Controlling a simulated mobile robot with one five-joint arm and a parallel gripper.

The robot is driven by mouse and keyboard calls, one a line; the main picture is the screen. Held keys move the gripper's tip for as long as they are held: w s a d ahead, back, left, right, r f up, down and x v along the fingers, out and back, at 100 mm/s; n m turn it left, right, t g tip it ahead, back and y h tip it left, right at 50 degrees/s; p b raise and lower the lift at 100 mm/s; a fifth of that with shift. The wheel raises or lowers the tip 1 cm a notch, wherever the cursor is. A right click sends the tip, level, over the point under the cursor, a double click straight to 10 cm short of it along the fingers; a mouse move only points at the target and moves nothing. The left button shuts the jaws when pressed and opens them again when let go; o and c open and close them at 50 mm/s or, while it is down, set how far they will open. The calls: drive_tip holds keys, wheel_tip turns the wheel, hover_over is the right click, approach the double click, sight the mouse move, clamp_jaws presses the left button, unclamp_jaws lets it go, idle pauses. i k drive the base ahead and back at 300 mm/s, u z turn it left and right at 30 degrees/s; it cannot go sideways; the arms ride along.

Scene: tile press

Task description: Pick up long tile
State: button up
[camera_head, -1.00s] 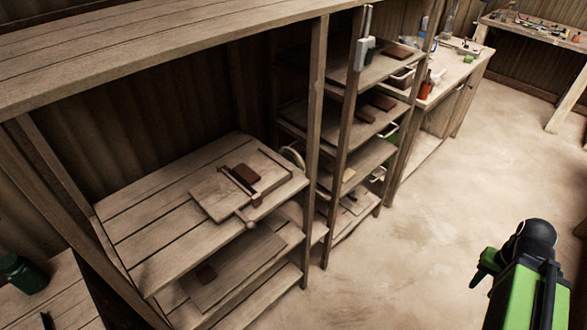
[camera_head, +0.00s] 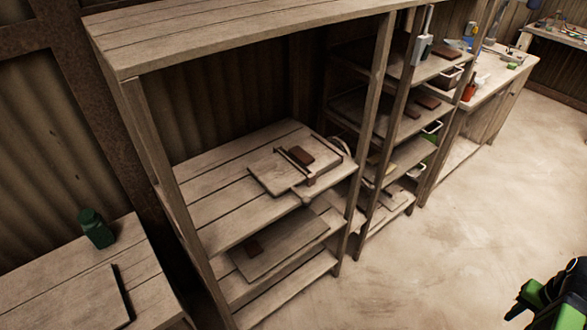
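Several brown tiles lie on the shelves; from here I cannot tell which is the long tile. One brown tile (camera_head: 301,155) is on the wooden press board (camera_head: 270,175) on the left shelf unit. Brown tiles (camera_head: 428,102) lie on a middle shelf of the right unit, and another (camera_head: 446,52) on the shelf above. Part of my black and green arm shows at the bottom right, well apart from the shelves. I cannot make out gripper fingers.
A small table (camera_head: 75,305) with a green bottle (camera_head: 96,229) and a flat black object stands at the left. Shelf posts (camera_head: 378,85) divide the units. A workbench (camera_head: 500,75) with tools stands at the back right. The floor (camera_head: 480,210) before the shelves is clear.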

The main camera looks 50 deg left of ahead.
sight(299, 154)
drive_tip(key=z, duration=0.35)
drive_tip(key=k, duration=0.25)
drive_tip(key=u, duration=2.95)
